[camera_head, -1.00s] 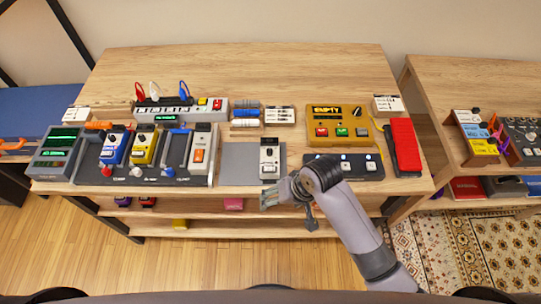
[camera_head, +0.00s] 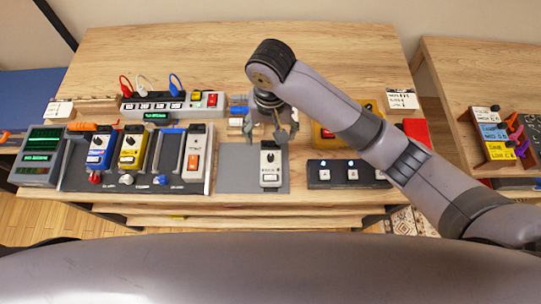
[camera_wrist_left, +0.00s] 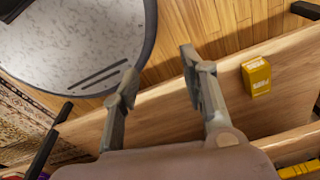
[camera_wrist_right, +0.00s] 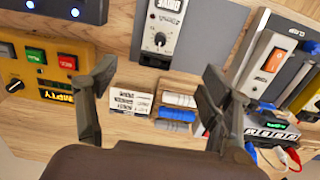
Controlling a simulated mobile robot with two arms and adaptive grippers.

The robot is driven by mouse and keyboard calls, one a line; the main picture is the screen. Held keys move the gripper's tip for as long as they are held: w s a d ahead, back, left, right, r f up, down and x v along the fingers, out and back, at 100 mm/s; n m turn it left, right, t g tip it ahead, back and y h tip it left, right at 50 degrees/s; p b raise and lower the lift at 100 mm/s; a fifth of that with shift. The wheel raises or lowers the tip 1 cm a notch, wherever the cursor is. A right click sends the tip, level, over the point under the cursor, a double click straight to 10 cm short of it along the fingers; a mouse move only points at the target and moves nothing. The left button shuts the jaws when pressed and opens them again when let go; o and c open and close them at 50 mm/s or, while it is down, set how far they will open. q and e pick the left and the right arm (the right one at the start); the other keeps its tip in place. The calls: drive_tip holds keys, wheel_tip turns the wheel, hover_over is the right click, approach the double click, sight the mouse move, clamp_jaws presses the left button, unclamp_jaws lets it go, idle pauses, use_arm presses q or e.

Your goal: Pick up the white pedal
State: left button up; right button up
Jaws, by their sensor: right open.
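A white pedal (camera_head: 270,165) with a dark knob stands on a grey mat (camera_head: 240,180) at the front middle of the table; the right wrist view shows it at the top middle (camera_wrist_right: 161,28). Another white pedal (camera_head: 195,150), with an orange switch, sits on the dark pedalboard to its left; it also shows in the right wrist view (camera_wrist_right: 268,58). My right gripper (camera_head: 272,132) is open and empty, above the table just behind the mat's pedal. My left gripper (camera_wrist_left: 160,65) is open and empty in the left wrist view, out of the head view.
The pedalboard (camera_head: 80,184) holds blue and yellow pedals. A black footswitch (camera_head: 340,180) and a yellow box (camera_wrist_right: 45,75) lie right of the mat. A power strip (camera_head: 180,103) with cables is behind. A yellow box (camera_wrist_left: 257,76) rests on a wooden board.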

drive_tip(key=p, duration=0.1)
hover_over(271, 159)
wheel_tip(271, 159, down, 6)
drive_tip(key=shift+s+r, duration=0.15)
drive_tip(key=shift+r, duration=0.1)
drive_tip(key=f, duration=0.3)
drive_tip(key=shift+w+p, duration=0.25)
drive_tip(key=shift+p, duration=0.1)
drive_tip(key=shift+f, duration=0.95)
wheel_tip(271, 159, down, 4)
drive_tip(key=shift+f+p, duration=0.25)
drive_tip(key=shift+p, duration=0.6)
drive_tip(key=shift+s+f, duration=0.1)
drive_tip(key=shift+f, duration=0.1)
use_arm(q)
drive_tip(key=s+r, duration=0.2)
drive_tip(key=r, duration=0.1)
drive_tip(key=shift+s, duration=0.1)
use_arm(e)
drive_tip(key=shift+c, duration=0.5)
drive_tip(key=c, duration=1.5)
drive_tip(key=shift+r, duration=0.1)
drive_tip(key=shift+c, duration=0.2)
